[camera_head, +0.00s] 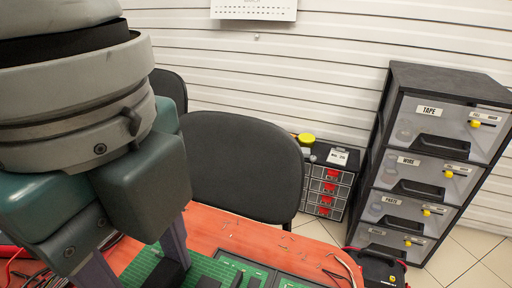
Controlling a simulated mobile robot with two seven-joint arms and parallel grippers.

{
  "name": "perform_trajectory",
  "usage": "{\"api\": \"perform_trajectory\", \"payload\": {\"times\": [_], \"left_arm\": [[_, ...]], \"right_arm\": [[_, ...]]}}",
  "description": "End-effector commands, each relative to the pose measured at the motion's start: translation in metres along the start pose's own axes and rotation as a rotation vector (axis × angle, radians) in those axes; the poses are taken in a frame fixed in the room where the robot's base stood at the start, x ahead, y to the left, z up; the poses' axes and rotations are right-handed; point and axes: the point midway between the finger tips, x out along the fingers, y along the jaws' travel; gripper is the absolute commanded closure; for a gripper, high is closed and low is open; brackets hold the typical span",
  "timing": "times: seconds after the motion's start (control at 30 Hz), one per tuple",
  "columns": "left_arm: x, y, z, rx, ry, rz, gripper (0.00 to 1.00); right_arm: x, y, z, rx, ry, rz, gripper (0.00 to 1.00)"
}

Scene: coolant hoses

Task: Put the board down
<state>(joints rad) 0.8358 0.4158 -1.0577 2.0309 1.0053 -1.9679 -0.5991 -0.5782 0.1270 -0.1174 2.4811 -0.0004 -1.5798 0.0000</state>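A green board (212,266) with dark parts on it shows at the bottom edge of the head view, over the red-orange table (240,232). Its lower part is cut off by the frame. My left gripper (135,264) comes in large from the left, with its two purple-grey fingers pointing down and spread well apart. The right finger is beside the board's left part, and some green shows between the fingers. The fingertips are at or below the frame edge, so I cannot tell whether they touch the board. My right gripper is not in view.
A dark chair (240,165) stands behind the table. A labelled drawer tower (425,165) and a small cabinet with red-fronted drawers (328,185) stand at the right. Red and dark wires (18,262) lie at the lower left. A black case (378,268) is at the lower right.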

Motion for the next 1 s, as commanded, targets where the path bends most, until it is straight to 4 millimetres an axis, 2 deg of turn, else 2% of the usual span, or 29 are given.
{"api": "perform_trajectory", "payload": {"times": [0.4,0.5,0.73,0.9,1.0], "left_arm": [[0.116,0.002,0.001,-0.002,-0.002,0.005,1.00],[0.137,0.002,0.000,-0.001,-0.002,0.005,1.00],[0.159,0.001,0.000,0.000,-0.002,0.002,1.00],[0.187,0.001,0.001,-0.001,-0.002,0.003,1.00],[0.196,0.001,0.000,0.001,-0.001,0.001,1.00]], "right_arm": [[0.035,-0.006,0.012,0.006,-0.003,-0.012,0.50],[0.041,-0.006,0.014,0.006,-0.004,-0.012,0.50],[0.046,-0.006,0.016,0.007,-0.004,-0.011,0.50],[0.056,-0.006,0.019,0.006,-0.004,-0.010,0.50],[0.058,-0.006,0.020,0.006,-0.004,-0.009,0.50]]}}
